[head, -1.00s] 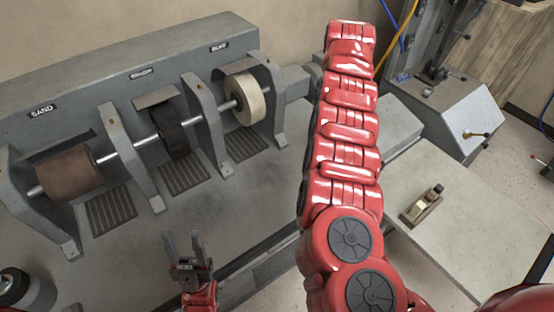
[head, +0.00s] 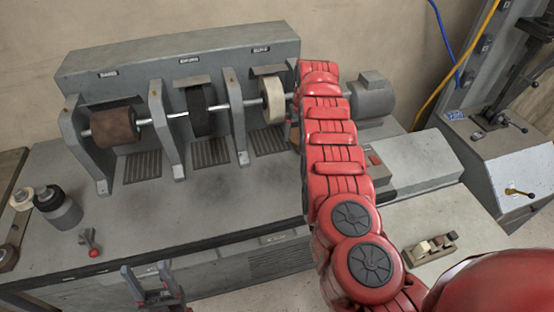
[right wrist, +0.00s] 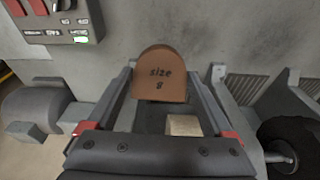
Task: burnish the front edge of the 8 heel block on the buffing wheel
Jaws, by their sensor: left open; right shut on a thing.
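The brown heel block (right wrist: 160,76), marked "size 8", is held between the fingers of my right gripper (right wrist: 165,100) in the right wrist view. In the head view my right arm (head: 335,145) reaches up to the machine and hides most of that gripper and the block. The pale buffing wheel (head: 272,99) is the rightmost wheel on the shaft, just left of my right arm. A cream piece, apparently this wheel (right wrist: 185,126), shows below the block; I cannot tell whether they touch. My left gripper (head: 150,276) is open and empty at the bottom edge.
The brown sanding wheel (head: 116,127) and black brush wheel (head: 200,111) sit left of the buffing wheel, between grey brackets. A grey motor (head: 371,97) is to the right. A jar (head: 58,207) stands at left, a small plane (head: 430,249) at right.

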